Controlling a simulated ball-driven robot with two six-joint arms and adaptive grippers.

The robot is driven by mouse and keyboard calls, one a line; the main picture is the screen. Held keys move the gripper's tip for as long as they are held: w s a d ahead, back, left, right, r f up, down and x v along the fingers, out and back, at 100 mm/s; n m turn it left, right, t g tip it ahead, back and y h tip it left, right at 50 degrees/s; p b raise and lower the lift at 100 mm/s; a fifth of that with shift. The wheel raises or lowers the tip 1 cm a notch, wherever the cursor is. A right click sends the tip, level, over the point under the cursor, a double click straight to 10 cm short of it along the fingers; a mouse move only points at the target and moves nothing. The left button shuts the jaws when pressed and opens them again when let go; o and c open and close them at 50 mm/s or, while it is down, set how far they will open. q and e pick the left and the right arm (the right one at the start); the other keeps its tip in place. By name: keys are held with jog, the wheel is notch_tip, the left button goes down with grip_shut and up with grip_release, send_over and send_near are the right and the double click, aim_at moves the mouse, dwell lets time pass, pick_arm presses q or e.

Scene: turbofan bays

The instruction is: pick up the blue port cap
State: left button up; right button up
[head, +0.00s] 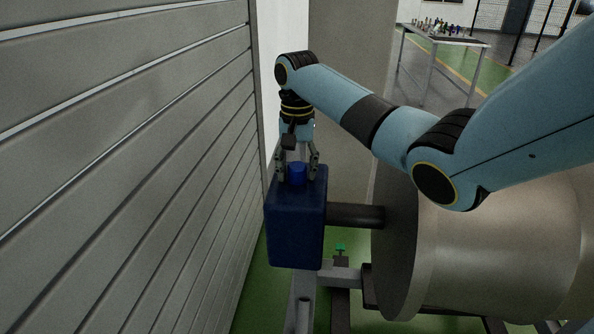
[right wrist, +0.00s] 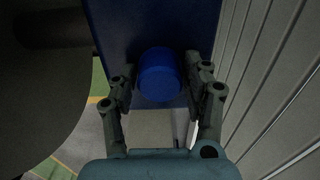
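The blue port cap (head: 297,173) is a short, bright blue cylinder on top of a dark blue box (head: 295,218). It also shows in the right wrist view (right wrist: 159,74), between the fingers against the box's blue face. My right gripper (head: 298,168) points down over the cap with one finger on each side. In the right wrist view the right gripper's fingers (right wrist: 161,88) are spread, with a gap between each finger and the cap. It holds nothing. My left gripper is in neither view.
A grey slatted wall (head: 130,150) stands close on the left of the box. A large metal cylinder (head: 490,245) is at the right, joined to the box by a dark pipe (head: 355,215). A table with small items (head: 445,37) stands far back.

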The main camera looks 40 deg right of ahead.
jog(key=c, duration=0.5)
jog(key=shift+c, duration=0.2)
jog(key=shift+r, duration=0.15)
